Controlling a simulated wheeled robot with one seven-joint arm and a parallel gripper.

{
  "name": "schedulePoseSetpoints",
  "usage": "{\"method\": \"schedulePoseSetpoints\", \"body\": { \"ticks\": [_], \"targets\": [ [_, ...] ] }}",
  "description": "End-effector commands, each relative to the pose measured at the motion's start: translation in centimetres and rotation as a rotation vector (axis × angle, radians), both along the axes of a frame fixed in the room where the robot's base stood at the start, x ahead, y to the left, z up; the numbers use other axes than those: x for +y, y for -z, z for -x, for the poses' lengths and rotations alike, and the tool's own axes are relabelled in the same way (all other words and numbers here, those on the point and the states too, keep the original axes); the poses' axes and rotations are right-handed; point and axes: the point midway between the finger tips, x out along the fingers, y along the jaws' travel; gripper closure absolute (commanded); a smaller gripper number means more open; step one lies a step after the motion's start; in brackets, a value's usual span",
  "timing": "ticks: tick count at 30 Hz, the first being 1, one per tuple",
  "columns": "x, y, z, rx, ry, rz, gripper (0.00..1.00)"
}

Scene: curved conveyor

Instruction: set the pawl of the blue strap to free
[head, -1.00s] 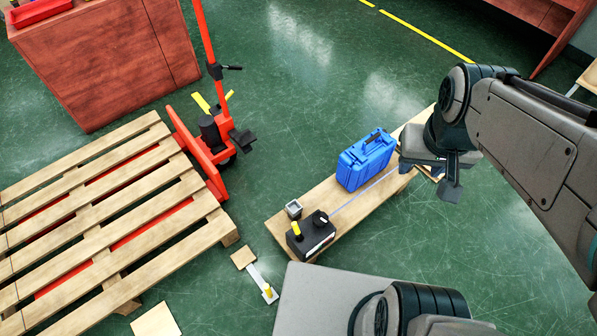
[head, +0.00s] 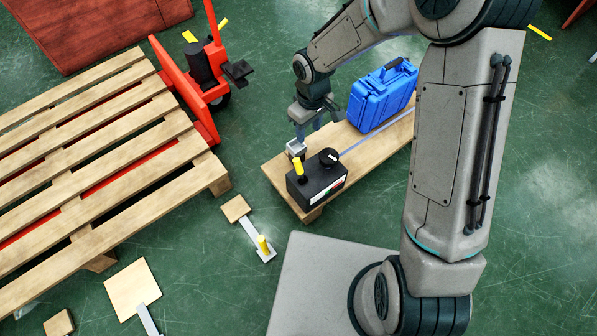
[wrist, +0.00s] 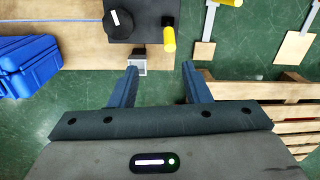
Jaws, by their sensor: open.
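The blue strap (head: 372,138) is a thin violet-blue line along the wooden plank, ending at a black box (head: 318,187). It also shows in the wrist view (wrist: 60,20). The box carries a yellow-gripped lever (head: 298,167), seen in the wrist view too (wrist: 169,40), and a round black knob (head: 329,157) with a white mark (wrist: 118,22). I cannot tell which of these is the pawl. My gripper (head: 309,131) is open and empty beside the box, fingers pointing towards it. In the wrist view the lever lies beyond the gap between the fingertips (wrist: 160,70), apart from them.
A small grey square cup (wrist: 138,66) is by the box's near side. A blue case (head: 383,97) stands on the plank (head: 283,175). A wooden pallet (head: 100,150) and red pallet jack (head: 190,88) are at left. Yellow-topped posts on strips (head: 263,245) lie on the floor.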

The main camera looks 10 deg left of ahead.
Motion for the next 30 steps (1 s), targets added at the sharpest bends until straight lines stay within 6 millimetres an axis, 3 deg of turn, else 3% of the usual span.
{"method": "schedulePoseSetpoints", "body": {
  "ticks": [1,6,11,24,30],
  "targets": [
    [0.8,2.1,0.1,0.011,-0.021,-0.009,0.57],
    [2.1,4.1,0.4,0.023,-0.055,-0.025,0.57],
    [2.2,5.9,0.5,0.028,-0.058,-0.025,0.57],
    [2.6,14.9,1.1,0.027,-0.058,-0.025,0.57],
    [2.6,17.1,1.2,0.025,-0.056,-0.025,0.57]
  ]
}}
